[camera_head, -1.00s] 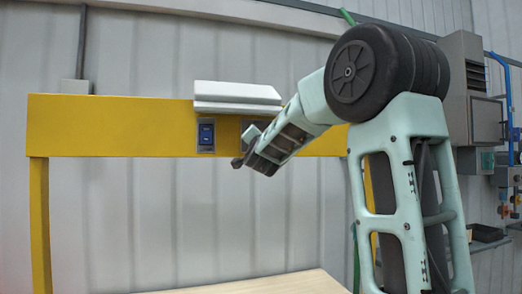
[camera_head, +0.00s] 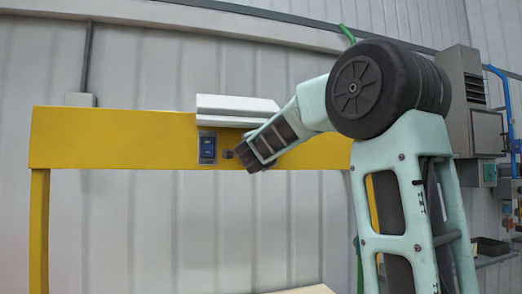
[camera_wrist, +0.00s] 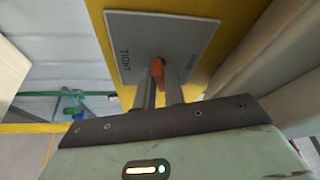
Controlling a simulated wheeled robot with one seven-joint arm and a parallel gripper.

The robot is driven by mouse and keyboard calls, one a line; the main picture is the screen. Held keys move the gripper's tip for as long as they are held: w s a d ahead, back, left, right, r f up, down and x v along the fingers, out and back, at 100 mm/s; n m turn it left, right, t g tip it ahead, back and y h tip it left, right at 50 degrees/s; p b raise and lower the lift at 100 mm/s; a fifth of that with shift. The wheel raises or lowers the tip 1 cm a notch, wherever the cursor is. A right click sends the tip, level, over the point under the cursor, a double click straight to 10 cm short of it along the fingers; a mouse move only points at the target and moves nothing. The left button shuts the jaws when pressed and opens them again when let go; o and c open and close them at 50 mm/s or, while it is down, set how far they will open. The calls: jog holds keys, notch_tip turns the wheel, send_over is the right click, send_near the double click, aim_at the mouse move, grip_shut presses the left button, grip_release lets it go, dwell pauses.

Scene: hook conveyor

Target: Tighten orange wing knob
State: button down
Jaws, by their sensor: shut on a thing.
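The orange wing knob (camera_wrist: 157,68) stands out from a grey plate (camera_wrist: 135,40) in the wrist view. The plate carries the word "TIGHT" on its left side; lettering on its right side is too small to read. My gripper (camera_wrist: 160,84) is shut on the knob, one finger on each side. In the head view my gripper (camera_head: 242,154) is at the yellow beam (camera_head: 110,138), just right of a blue switch (camera_head: 208,148). The knob and most of its plate are hidden there behind my gripper.
A white ledge-like block (camera_head: 237,106) sits on the beam just above my gripper. A pale wooden surface (camera_head: 300,289) shows at the bottom edge. Grey boxes (camera_head: 472,110) hang on the wall at the right. The space below the beam is open.

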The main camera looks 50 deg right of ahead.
dwell(0.3)
jog(key=c, duration=1.5)
grip_release()
jog(key=shift+p+v, duration=0.35)
jog(key=shift+v, duration=8.35)
jog(key=shift+f, duration=0.2)
